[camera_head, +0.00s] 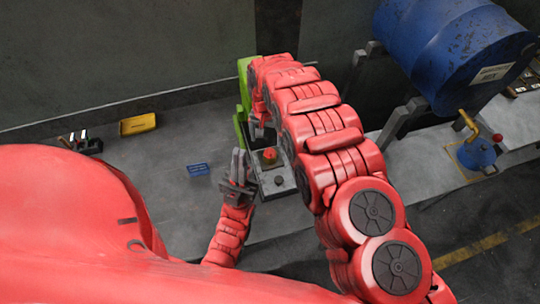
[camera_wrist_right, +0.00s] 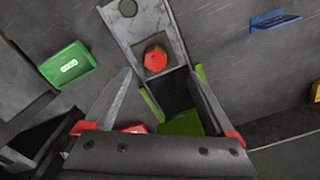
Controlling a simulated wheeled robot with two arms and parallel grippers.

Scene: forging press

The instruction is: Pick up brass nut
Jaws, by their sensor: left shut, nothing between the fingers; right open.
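I cannot make out a brass nut in either view. My right gripper (camera_wrist_right: 160,75) is open in the right wrist view, its fingers spread on either side of a grey panel with a red button (camera_wrist_right: 155,58). I see nothing held between them. In the head view my right gripper (camera_head: 258,127) is partly hidden by its own arm, beside a green part (camera_head: 241,118). My left gripper (camera_head: 239,158) is shut and empty, just left of the grey panel with its red button (camera_head: 270,156).
A blue tray (camera_head: 198,169), a yellow tray (camera_head: 138,124) and a black holder (camera_head: 82,143) sit on the grey surface to the left. A green bin (camera_wrist_right: 67,66) shows in the wrist view.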

